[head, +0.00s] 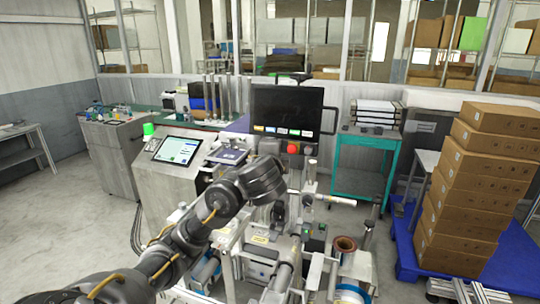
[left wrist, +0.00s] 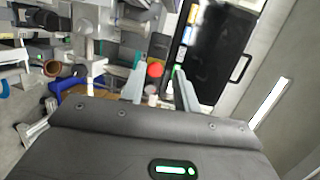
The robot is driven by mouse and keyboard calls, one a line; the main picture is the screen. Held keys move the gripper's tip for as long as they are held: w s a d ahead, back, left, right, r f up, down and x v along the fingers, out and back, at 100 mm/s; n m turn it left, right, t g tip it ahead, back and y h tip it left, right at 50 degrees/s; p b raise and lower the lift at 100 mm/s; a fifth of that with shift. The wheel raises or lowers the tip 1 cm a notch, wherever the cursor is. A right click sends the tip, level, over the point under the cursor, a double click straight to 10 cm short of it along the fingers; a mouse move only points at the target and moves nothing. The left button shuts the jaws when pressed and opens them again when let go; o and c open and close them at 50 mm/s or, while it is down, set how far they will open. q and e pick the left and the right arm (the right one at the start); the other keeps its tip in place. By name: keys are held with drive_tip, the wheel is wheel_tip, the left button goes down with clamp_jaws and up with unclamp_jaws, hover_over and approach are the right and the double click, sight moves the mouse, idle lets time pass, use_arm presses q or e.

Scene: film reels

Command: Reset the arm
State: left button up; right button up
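My left arm reaches in from the lower left of the head view, with its dark wrist in front of the machine (head: 180,190). The fingers are hard to make out there. In the left wrist view my left gripper (left wrist: 158,70) has its two grey fingers spread apart, with nothing held between them. A red button (left wrist: 155,69) shows in the gap behind them; it is also in the head view (head: 292,149), under the black monitor (head: 287,110). My right arm and gripper are not in view.
The machine's rollers and a brown-cored reel (head: 344,245) lie close to the right of my left arm. A touchscreen (head: 177,149) is on its left. A stack of cartons (head: 465,190) stands on a blue pallet (head: 510,260) at right. Floor at left is clear.

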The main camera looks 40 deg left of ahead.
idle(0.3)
use_arm(q)
drive_tip(key=s+d+f+n+g+h, duration=0.1)
drive_tip(key=s+d+f+h, duration=0.15)
drive_tip(key=f, duration=0.55)
drive_tip(key=s+d+f+n+g+h, duration=0.1)
drive_tip(key=s+d+f+g, duration=0.15)
drive_tip(key=f, duration=0.55)
drive_tip(key=s+d+f+n+g+h, duration=0.1)
drive_tip(key=s+d+f+h, duration=0.15)
drive_tip(key=f, duration=0.65)
drive_tip(key=s+d+f+n+g+h, duration=0.1)
drive_tip(key=s+d+f+n+g, duration=0.25)
drive_tip(key=s+f, duration=0.7)
drive_tip(key=s+d+f+n+g+h, duration=0.15)
drive_tip(key=s+d+f+n, duration=0.4)
drive_tip(key=s, duration=0.85)
wheel_tip(320, 180, down, 30)
drive_tip(key=s+a+f+m+g+b, duration=0.1)
drive_tip(key=a+m+g+b, duration=0.1)
drive_tip(key=b, duration=0.2)
drive_tip(key=s+a+f+b, duration=0.2)
drive_tip(key=s+f, duration=1.5)
drive_tip(key=f, duration=0.1)
drive_tip(key=shift+a+f+g, duration=0.3)
drive_tip(key=shift+f+g, duration=0.1)
drive_tip(key=shift+g, duration=0.05)
